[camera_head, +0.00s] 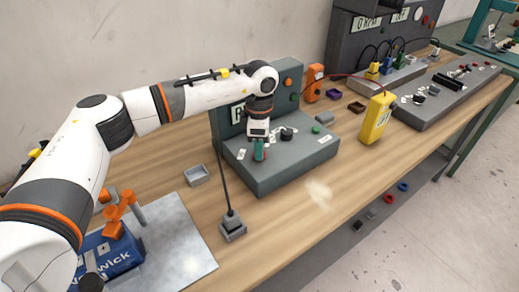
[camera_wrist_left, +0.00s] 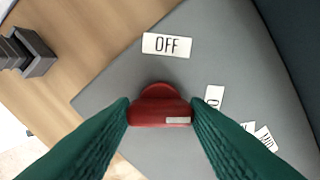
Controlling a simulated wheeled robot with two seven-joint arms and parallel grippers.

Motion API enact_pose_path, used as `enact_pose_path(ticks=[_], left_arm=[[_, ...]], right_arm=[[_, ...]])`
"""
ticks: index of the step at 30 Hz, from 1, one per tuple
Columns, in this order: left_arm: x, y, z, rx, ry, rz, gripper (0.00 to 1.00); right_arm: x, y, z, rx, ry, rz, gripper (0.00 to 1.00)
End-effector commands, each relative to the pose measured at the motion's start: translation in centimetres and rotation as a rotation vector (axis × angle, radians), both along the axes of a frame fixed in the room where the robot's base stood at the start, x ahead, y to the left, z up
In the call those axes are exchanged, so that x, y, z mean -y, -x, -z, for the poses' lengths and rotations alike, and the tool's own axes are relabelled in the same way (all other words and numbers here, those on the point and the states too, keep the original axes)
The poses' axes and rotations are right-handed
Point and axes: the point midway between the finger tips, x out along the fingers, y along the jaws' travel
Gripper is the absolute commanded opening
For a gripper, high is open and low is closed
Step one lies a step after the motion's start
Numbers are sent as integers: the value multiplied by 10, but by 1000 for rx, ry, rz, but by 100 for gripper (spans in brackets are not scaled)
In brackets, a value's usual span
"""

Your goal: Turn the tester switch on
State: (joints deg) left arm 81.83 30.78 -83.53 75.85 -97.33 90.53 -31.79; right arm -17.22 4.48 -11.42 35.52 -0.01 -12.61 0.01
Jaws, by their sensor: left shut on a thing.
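The tester is a grey console (camera_head: 293,178) with a sloped top and an upright back panel, on the wooden bench in the head view. In the left wrist view its grey top (camera_wrist_left: 115,88) carries a red switch knob (camera_wrist_left: 160,108). A white OFF label (camera_wrist_left: 166,45) lies above the knob, and another label, partly covered, lies to its right. The white mark on the knob's bar is toward the right. My left gripper (camera_head: 259,152) is shut on the knob, with a green finger (camera_wrist_left: 160,115) on each side. The fingers hide the knob in the head view. My right gripper is out of view.
A yellow meter (camera_head: 375,118) stands right of the tester. A small grey tray (camera_head: 197,175) and a grey base with a thin upright rod (camera_head: 232,226) are left and in front of it.

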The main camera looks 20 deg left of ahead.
Motion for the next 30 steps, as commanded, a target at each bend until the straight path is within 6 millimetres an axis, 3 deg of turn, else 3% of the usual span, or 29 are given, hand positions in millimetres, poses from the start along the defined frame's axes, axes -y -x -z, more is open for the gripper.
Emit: enact_pose_path(ticks=[9, 25, 26, 29, 30], left_arm=[[0, -2, -2, 6, 2, 109, 19], [0, -2, -3, 7, 1, 129, 19], [0, -2, -3, 7, 1, 129, 47], [0, -1, -3, 6, 1, 129, 63], [0, -1, -2, 5, 1, 129, 64]], right_arm=[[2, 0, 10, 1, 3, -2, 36], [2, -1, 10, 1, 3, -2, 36], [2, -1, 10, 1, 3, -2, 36], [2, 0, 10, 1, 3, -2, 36], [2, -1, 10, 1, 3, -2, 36]])
